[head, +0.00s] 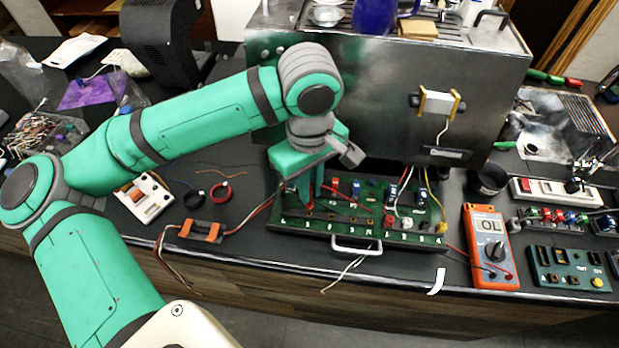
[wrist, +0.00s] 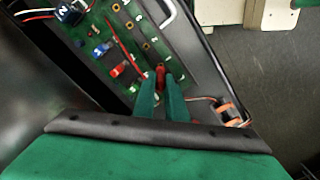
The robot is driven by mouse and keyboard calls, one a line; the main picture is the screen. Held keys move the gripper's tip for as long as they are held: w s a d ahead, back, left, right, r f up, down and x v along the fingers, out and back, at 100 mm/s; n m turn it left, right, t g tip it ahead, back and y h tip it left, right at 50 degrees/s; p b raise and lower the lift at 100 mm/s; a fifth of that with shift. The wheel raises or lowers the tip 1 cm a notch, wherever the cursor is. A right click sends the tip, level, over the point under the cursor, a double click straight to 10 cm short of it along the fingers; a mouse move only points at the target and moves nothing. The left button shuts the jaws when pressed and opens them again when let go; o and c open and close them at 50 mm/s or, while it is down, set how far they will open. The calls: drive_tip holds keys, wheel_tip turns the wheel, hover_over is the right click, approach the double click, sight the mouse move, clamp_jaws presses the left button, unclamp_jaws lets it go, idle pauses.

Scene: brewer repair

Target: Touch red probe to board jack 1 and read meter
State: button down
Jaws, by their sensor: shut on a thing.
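My gripper (wrist: 161,88) is shut on the red probe (wrist: 160,74). It points down at the left part of the green board (head: 357,216), in the head view (head: 308,203). The probe sits between the two green fingers, its lower end over or at the row of small gold jacks. I cannot tell whether the tip touches a jack, or which one. The orange meter (head: 489,246) lies to the right of the board. Its display (head: 491,225) seems to read "OL". A red lead runs from the meter's lower part toward the board.
The board lies in a dark tray with a white handle (head: 356,247) in front. A steel brewer (head: 375,105) stands behind it. An orange-ended part (head: 200,231) with wires lies at the left. A green test block (head: 569,270) lies right of the meter.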

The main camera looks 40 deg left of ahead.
sight(309, 206)
drive_tip(key=shift+f, duration=0.95)
drive_tip(key=shift+s, duration=0.25)
drive_tip(key=shift+w+f, duration=0.15)
drive_tip(key=shift+w, duration=0.05)
drive_tip(key=shift+f, duration=0.6)
idle(2.4)
drive_tip(key=shift+r, duration=0.1)
idle(1.3)
drive_tip(key=shift+r, duration=2.4)
drive_tip(key=shift+s, duration=0.1)
